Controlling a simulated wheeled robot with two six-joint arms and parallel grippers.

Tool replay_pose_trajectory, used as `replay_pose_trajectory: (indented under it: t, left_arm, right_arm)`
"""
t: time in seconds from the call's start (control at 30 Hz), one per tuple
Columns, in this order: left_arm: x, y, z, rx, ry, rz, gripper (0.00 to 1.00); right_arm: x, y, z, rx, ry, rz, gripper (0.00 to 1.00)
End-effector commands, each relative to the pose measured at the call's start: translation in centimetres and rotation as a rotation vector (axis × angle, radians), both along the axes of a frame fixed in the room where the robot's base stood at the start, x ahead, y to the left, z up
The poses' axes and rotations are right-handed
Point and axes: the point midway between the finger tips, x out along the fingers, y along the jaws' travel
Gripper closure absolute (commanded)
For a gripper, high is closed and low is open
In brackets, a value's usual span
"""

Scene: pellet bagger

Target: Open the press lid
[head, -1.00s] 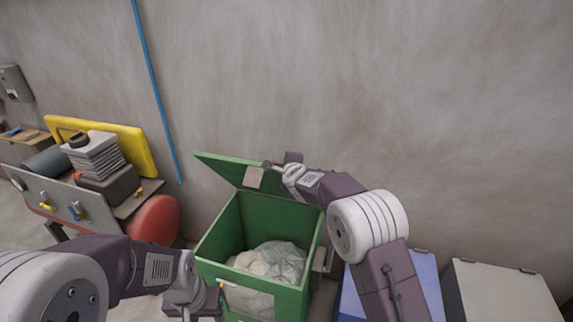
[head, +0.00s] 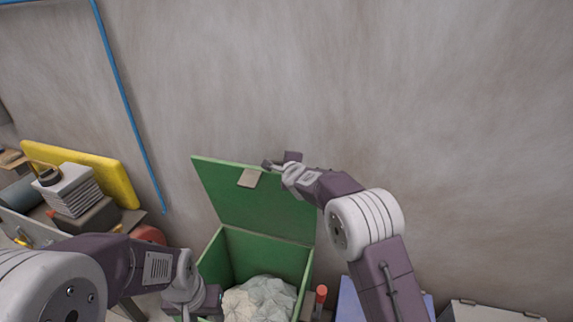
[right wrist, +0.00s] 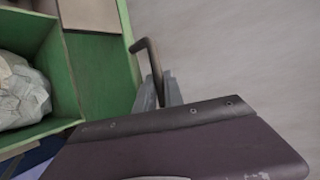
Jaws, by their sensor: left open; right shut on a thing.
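The green press lid (head: 255,205) stands raised, tilted up at the back of the green press box (head: 225,258). A pale label (head: 250,178) is on its inner face near the top edge. My right gripper (head: 271,165) is at the lid's top edge. In the right wrist view, my right gripper (right wrist: 160,92) is shut on the dark bar handle (right wrist: 148,55) at the lid's edge. My left gripper (head: 190,300) is open and empty by the box's front left; its fingertips are partly hidden.
A bench with a stack of grey sheets (head: 75,190) and a yellow panel (head: 95,170) is at left. A red-capped post (head: 321,292) is right of the box. A pale box (head: 490,312) is at lower right. The wall behind is bare except for a blue pipe (head: 130,110).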

Motion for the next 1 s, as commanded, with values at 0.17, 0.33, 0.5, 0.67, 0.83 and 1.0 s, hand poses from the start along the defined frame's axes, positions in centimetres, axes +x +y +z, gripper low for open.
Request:
replay_pose_trajectory:
  t: [0.17, 0.33, 0.5, 0.67, 0.83, 1.0]
  left_arm:
    - [0.0, 0.0, 0.0, 0.0, 0.0, 0.0, 0.53]
    - [0.0, 0.0, 0.0, 0.0, 0.0, 0.0, 0.53]
    - [0.0, 0.0, 0.0, 0.0, 0.0, 0.0, 0.53]
    - [0.0, 0.0, 0.0, 0.0, 0.0, 0.0, 0.53]
    - [0.0, 0.0, -0.8, 0.0, 0.0, 0.0, 0.53]
    - [0.0, 0.0, -2.0, 0.0, 0.0, 0.0, 0.53]
  right_arm:
    - [0.0, -0.1, -0.1, -0.001, 0.0, -0.003, 1.0]
    - [0.0, -0.1, -0.1, -0.001, 0.001, -0.002, 0.79]
    - [0.0, -0.1, -0.1, -0.001, 0.001, -0.002, 0.66]
    - [0.0, -0.1, -0.1, 0.0, 0.0, -0.001, 0.66]
    - [-1.0, -0.1, 0.3, 0.0, 0.0, 0.0, 0.66]
    - [-3.7, -0.5, 1.6, 0.001, -0.002, 0.001, 0.66]
